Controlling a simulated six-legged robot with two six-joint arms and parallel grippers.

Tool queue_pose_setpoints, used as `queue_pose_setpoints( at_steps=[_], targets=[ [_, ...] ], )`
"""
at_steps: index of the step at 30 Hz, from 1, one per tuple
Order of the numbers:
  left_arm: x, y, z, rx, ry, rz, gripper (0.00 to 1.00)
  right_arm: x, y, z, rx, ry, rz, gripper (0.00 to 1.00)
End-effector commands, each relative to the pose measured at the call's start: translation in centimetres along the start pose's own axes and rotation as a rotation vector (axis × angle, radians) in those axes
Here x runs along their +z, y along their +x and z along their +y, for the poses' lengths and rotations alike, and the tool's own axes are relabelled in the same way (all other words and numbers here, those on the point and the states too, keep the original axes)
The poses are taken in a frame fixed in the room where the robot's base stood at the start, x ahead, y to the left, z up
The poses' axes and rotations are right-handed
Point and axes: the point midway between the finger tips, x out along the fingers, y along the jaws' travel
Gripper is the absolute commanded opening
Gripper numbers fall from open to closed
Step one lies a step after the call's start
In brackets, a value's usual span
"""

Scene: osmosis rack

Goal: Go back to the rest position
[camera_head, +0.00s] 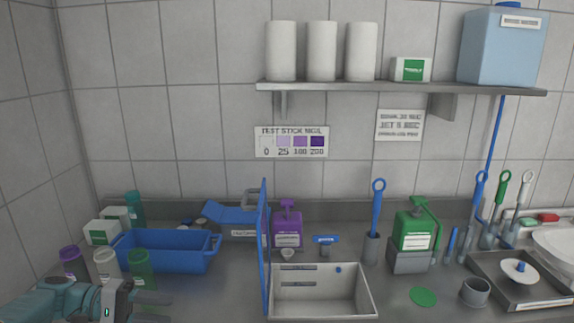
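My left gripper (160,307) is at the lower left, its arm coming in from the left edge. Its two fingers point right and stand apart, with nothing seen between them. It is in front of the blue bin (165,252) and close to a green bottle (141,266), a white bottle (106,264) and a purple-capped bottle (72,262); I cannot tell if it touches any. My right gripper and arm are not in view.
A grey tray (490,275) is at right. A shelf (400,89) spans the wall above.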

Motion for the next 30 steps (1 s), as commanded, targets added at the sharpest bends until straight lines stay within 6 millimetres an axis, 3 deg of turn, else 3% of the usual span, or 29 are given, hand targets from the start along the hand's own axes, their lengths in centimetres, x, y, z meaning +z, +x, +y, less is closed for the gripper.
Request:
queue_pose_setpoints(
  at_steps=[5,8,9,11,15,18,21,24,30],
  targets=[
    [-1.4,4.4,-6.8,-0.14,-0.148,0.061,0.4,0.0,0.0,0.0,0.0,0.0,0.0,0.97],
    [-1.4,7.5,-12.7,-0.272,-0.234,0.101,0.4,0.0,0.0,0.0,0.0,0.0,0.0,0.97],
    [-0.9,8.8,-15.5,-0.343,-0.265,0.118,0.4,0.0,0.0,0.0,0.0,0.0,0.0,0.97],
    [0.2,10.8,-20.1,-0.462,-0.295,0.14,0.4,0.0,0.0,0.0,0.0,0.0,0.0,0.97],
    [5.2,14.0,-30.2,-0.755,-0.266,0.173,0.4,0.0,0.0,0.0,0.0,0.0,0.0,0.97],
    [9.4,15.2,-35.2,-0.916,-0.157,0.176,0.4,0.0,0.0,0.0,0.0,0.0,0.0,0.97],
    [13.2,16.2,-37.8,-1.0,-0.021,0.171,0.4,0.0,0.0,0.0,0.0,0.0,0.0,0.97],
    [15.9,17.0,-38.6,-1.021,0.093,0.166,0.4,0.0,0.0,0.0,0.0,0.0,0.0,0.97],
    [18.3,17.8,-38.7,-1.009,0.195,0.166,0.4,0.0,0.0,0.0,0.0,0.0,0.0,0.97]
  ],
)
